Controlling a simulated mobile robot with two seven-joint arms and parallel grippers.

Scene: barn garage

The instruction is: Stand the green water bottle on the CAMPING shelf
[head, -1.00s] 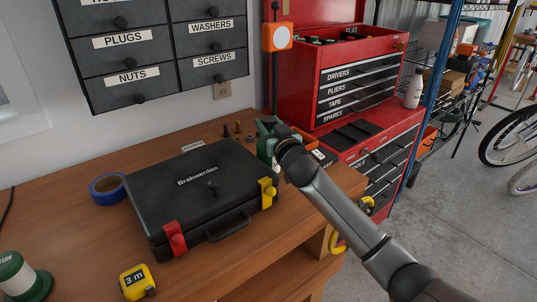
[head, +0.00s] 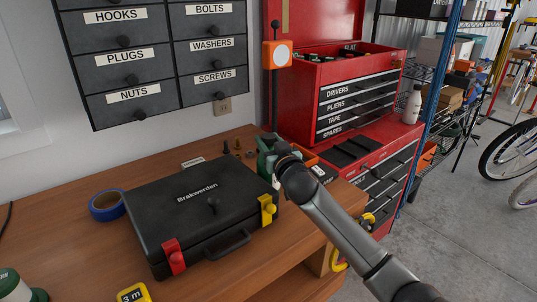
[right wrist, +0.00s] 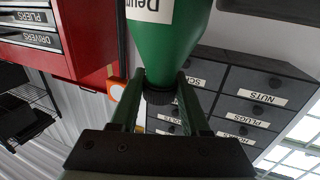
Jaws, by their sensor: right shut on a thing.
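My right gripper (head: 270,150) is at the back right of the workbench, partly hidden by its own arm. In the right wrist view its fingers (right wrist: 160,98) are shut around the neck of the green water bottle (right wrist: 165,45), just by its dark cap. The bottle has a white label. That view is upside down, so the bottle looks roughly upright. In the head view only a bit of green (head: 264,166) shows beside the gripper. I cannot tell whether the bottle touches the bench. No CAMPING label is readable. My left gripper is not in view.
A black case (head: 195,215) lies on the workbench (head: 85,255), with blue tape (head: 107,205) and a green-and-white container (head: 12,287) nearby. A red tool chest (head: 350,95) stands beside the bench, with a white bottle (head: 413,104) on it. Wire shelving (head: 450,75) stands behind.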

